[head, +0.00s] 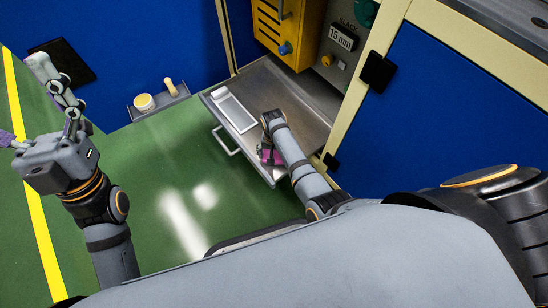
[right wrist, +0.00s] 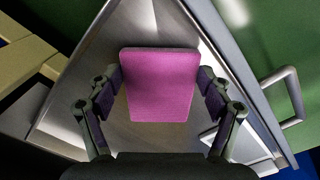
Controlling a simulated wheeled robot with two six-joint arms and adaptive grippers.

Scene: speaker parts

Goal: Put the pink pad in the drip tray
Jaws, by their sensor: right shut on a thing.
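The pink pad (right wrist: 160,85) is a flat rounded rectangle, held between the two fingers of my right gripper (right wrist: 160,76) in the right wrist view. In the head view a sliver of the pad (head: 271,158) shows beside my right arm, over the near part of the metal drip tray (head: 290,108). The tray's bare metal (right wrist: 150,20) lies behind the pad in the right wrist view. I cannot tell whether the pad touches it. My left gripper (head: 24,100) is open and empty at the far left, away from the tray.
A white-framed rectangular piece (head: 237,113) and a small white piece (head: 219,93) lie at the tray's left side. The tray has a front handle (head: 226,142). A small shelf (head: 160,103) with a yellow-white round item stands by the blue wall. Green floor is clear left of the tray.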

